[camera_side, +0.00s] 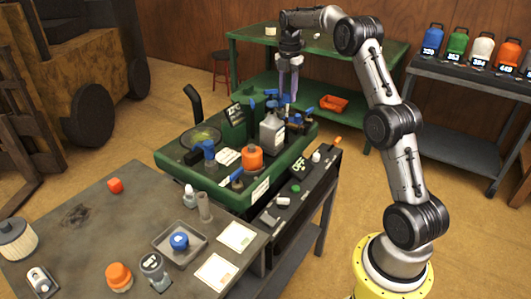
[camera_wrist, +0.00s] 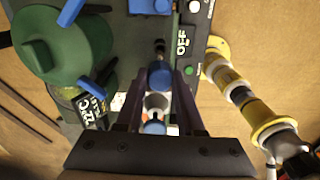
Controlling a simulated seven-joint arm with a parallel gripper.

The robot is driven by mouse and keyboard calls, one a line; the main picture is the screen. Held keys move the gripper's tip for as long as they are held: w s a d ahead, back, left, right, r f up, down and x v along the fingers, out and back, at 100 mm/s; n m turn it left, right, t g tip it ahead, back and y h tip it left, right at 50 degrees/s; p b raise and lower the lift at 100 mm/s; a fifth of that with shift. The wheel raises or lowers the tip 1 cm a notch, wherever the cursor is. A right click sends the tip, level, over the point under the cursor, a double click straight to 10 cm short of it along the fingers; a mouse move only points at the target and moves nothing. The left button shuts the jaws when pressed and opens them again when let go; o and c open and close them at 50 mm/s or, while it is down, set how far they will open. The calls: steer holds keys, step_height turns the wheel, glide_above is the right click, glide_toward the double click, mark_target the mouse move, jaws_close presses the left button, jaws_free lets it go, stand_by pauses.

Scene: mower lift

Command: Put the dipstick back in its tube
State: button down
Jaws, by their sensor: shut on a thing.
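My gripper (camera_side: 290,98) points down over the far part of the green mower (camera_side: 171,157) in the side view. In the wrist view its purple fingers (camera_wrist: 160,76) are closed around a blue rounded head, which I take for the dipstick (camera_wrist: 159,75). A dark stem runs from it toward the top of that picture. The blue head is hard to make out at the fingertips in the side view. The lower end of the dipstick is hidden, and I cannot tell which part is its tube or whether the two touch.
A grey table (camera_side: 60,235) with loose parts is at front left. A green bench (camera_side: 350,47) stands behind.

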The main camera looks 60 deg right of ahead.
step_height(320, 180, up, 3)
steer(key=shift+r, duration=0.15)
glide_above(287, 114)
steer(key=shift+w+d+f, duration=0.15)
steer(key=shift+f, duration=2.4)
steer(key=shift+f, duration=0.3)
steer(key=shift+f, duration=1.35)
steer(key=shift+f, duration=0.15)
steer(key=shift+f, duration=1.35)
steer(key=shift+f, duration=0.15)
